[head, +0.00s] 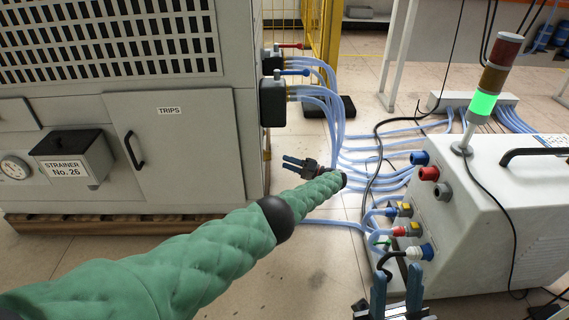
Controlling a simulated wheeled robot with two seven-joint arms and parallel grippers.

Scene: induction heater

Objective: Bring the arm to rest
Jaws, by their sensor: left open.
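My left arm, in a green padded sleeve, reaches from the lower left to the middle of the head view. My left gripper (293,163) is at its end, open and empty, over the floor beside the grey cabinet (185,130). My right gripper (396,275) shows at the bottom edge, its two blue-grey fingers pointing up and apart, with nothing seen between them. It is in front of the white heater unit (480,230), near its lower connectors. Whether it touches the unit or a cable I cannot tell. The rest of the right arm is out of view.
Pale blue hoses (330,110) run from the cabinet's valves across the floor to the heater unit. A light tower (485,103) with its green section lit stands on the unit. Bare floor (310,265) lies between cabinet and unit.

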